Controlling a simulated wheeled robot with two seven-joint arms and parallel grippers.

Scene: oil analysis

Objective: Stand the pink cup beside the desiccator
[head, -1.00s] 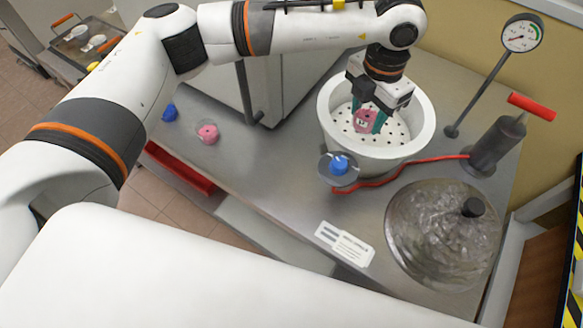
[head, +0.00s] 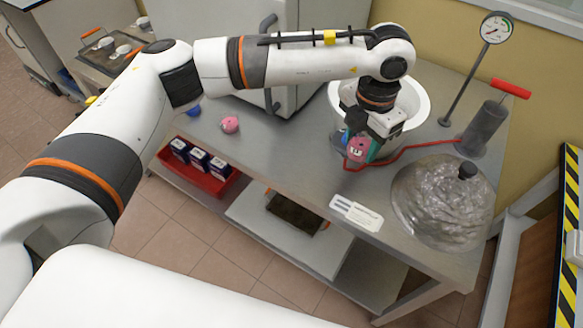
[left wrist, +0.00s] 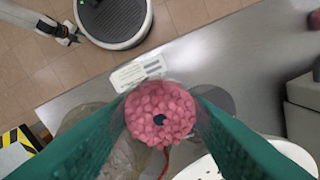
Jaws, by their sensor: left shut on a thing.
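My left gripper (head: 360,148) is shut on the pink cup (head: 357,150), in front of the white desiccator bowl (head: 423,108). In the left wrist view the cup (left wrist: 160,113), full of pink granules with a dark spot in the middle, sits between the green fingers (left wrist: 160,125). The cup is over the bench, clear of the bowl's opening; I cannot tell whether it touches the bench. The bowl's perforated plate (left wrist: 195,168) shows at the bottom of the wrist view. What looks like my right gripper (left wrist: 68,35) is small at that view's top left.
A domed lid (head: 445,205) lies right of the label card (head: 356,214). A red hose (head: 405,149) runs to the pump (head: 485,128); a gauge (head: 496,28) stands behind.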

